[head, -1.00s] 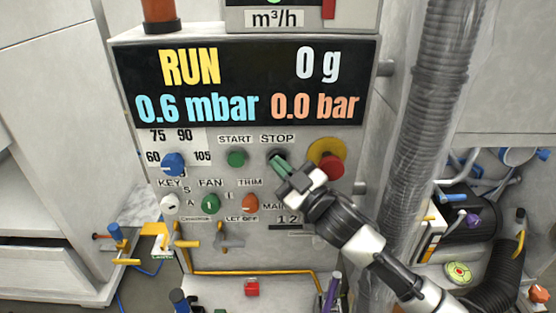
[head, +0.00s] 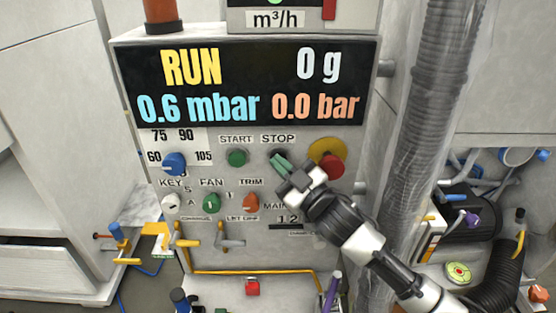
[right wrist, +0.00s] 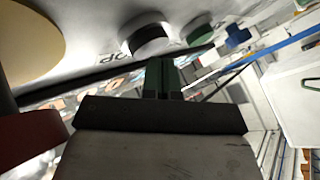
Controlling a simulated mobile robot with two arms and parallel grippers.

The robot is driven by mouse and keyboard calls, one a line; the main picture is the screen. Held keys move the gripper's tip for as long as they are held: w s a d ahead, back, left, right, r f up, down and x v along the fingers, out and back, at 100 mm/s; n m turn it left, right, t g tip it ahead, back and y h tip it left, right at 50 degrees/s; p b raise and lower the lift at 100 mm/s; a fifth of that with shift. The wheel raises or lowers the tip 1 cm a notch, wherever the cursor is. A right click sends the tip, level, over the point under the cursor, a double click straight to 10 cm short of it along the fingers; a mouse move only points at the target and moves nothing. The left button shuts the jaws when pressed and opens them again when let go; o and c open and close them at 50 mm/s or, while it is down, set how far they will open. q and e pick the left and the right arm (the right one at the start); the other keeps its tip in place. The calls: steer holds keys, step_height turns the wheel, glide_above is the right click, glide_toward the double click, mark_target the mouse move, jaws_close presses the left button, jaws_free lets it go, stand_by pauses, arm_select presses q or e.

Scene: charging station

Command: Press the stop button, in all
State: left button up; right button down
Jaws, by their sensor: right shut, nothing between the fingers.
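The STOP label (head: 278,139) is on the control panel below the display (head: 240,85), which reads RUN, 0 g, 0.6 mbar and 0.0 bar. The black stop button (right wrist: 148,38) shows in the right wrist view, standing out from the panel. In the head view it is almost wholly hidden behind my fingertips. My right gripper (head: 281,161) is shut and empty, its green fingertips just below the STOP label. In the right wrist view the gripper (right wrist: 162,70) points at the button's near side; I cannot tell whether they touch. My left gripper is not in view.
The green start button (head: 236,158) is left of my fingertips. A red mushroom button (head: 331,167) on a yellow disc (head: 316,149) is close on the right. Below are the fan knob (head: 211,202) and trim knob (head: 250,203). A ribbed hose (head: 430,90) stands right of the panel.

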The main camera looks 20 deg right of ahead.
steer(key=shift+s+d+f, duration=0.1)
steer(key=shift+s+f, duration=0.05)
steer(key=shift+f, duration=0.15)
steer(key=shift+s, duration=0.1)
steer(key=shift+s+a+p, duration=0.15)
steer(key=shift+s+a, duration=0.1)
steer(key=shift+s, duration=0.55)
steer(key=shift+s+a+p, duration=0.1)
steer(key=shift+s+a, duration=0.1)
steer(key=shift+s, duration=0.6)
steer(key=shift+s+a+p, duration=0.15)
steer(key=shift+s+a, duration=0.1)
steer(key=shift+s, duration=0.55)
steer(key=shift+f, duration=0.1)
